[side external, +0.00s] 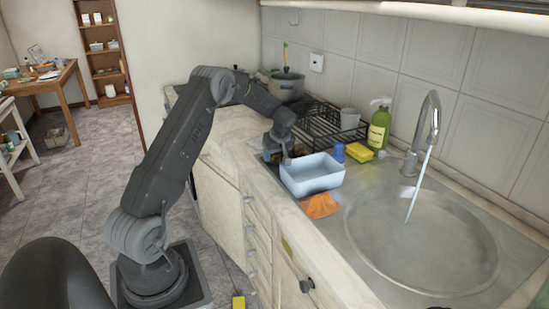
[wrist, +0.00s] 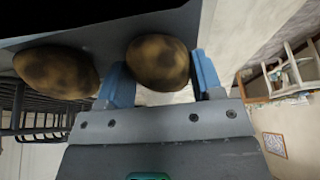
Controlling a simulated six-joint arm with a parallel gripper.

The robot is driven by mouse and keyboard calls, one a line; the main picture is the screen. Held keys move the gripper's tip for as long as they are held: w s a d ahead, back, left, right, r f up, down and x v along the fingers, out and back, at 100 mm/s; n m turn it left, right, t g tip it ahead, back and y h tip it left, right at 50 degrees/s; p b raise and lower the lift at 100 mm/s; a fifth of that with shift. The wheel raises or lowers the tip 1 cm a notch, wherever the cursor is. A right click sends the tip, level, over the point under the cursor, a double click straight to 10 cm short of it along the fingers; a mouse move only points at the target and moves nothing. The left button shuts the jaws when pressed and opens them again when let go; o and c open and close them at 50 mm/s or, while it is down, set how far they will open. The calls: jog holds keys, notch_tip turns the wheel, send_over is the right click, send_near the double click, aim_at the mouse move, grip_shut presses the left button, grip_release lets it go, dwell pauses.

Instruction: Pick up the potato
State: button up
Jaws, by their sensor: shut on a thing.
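In the wrist view, a brown, mottled potato (wrist: 158,62) sits between the two blue fingers of my gripper (wrist: 162,76), which is shut on it. A second, similar potato (wrist: 56,72) lies to the left, outside the fingers. In the side view my gripper (side external: 285,154) is low over the counter, just behind and left of a light blue tub (side external: 312,183). Small brown shapes show beside it there, mostly hidden by my gripper and the tub. I cannot tell whether the held potato is clear of the surface.
A black dish rack (side external: 325,128), a grey cup (side external: 350,118), a blue bottle (side external: 338,153), a yellow sponge (side external: 359,152) and a green soap bottle (side external: 379,128) stand close by. An orange cloth (side external: 320,205) lies before the tub. The sink (side external: 425,240) is at right.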

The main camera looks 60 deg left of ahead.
jog(key=c, duration=0.3)
jog(key=shift+r, duration=0.55)
jog(key=r, duration=0.3)
jog(key=shift+s+a+r, duration=0.2)
jog(key=shift+s+r, duration=0.05)
jog(key=shift+r, duration=0.05)
jog(key=s+a+r, duration=0.4)
jog(key=s+r, duration=0.2)
jog(key=s, duration=0.4)
jog(key=w+d+m+t+h, duration=0.1)
jog(key=w+d+m+t, duration=0.1)
jog(key=w+d+m, duration=0.65)
jog(key=w+d+m+t+h, duration=0.1)
jog(key=w+d, duration=0.4)
jog(key=d, duration=0.8)
jog(key=w+d+m+t+h, duration=0.25)
jog(key=d+m, duration=0.65)
jog(key=d, duration=1.4)
jog(key=w+d+f, duration=0.1)
jog(key=w+f, duration=0.1)
jog(key=w, duration=1.1)
jog(key=shift+d+g, duration=0.15)
jog(key=shift+g, duration=0.3)
